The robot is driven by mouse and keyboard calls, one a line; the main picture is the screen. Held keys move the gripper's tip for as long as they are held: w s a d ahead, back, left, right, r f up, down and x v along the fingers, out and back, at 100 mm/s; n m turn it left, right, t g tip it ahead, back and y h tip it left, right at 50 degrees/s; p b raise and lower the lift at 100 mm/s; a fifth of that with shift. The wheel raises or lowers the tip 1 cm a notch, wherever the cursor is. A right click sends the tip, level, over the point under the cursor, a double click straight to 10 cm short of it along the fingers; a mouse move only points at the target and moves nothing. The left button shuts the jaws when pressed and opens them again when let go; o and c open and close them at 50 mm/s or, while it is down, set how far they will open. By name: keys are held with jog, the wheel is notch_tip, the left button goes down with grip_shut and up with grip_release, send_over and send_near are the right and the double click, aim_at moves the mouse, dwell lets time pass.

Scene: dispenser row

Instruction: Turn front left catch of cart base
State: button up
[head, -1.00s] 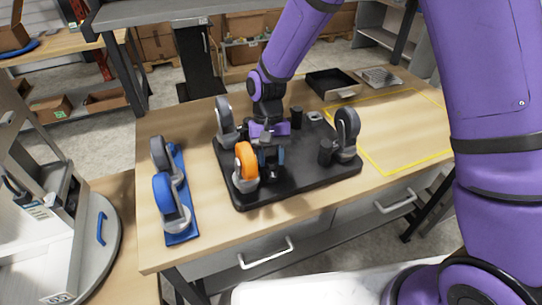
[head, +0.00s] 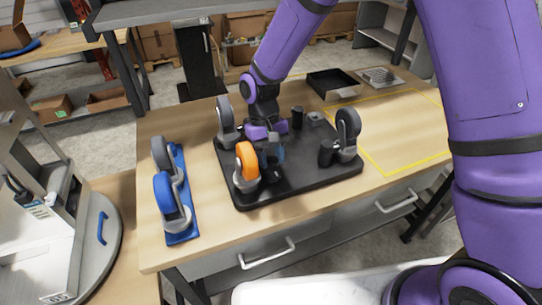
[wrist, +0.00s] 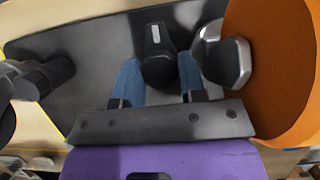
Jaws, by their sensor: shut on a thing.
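The cart base (head: 300,185) is a black plate lying on the wooden table. An orange-wheeled caster (head: 247,165) stands at its front left corner; its orange wheel (wrist: 275,70) fills the right side of the wrist view. The front left catch (wrist: 158,55) is a black post beside that caster. In the head view it is mostly hidden by my gripper (head: 270,158). In the wrist view my gripper (wrist: 160,82) has its blue fingers on both sides of the catch and is shut on it.
Grey casters stand at the plate's back left (head: 225,120) and right (head: 347,133). Black posts stand near the back (head: 297,117) and right (head: 326,153). A blue holder (head: 181,236) with two casters lies left. A black tray (head: 333,82) sits behind; the yellow-outlined area is clear.

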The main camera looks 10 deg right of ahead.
jog(key=o, duration=0.9)
jog(key=v, duration=1)
jog(key=shift+w+r, duration=0.15)
jog(key=shift+r, duration=0.25)
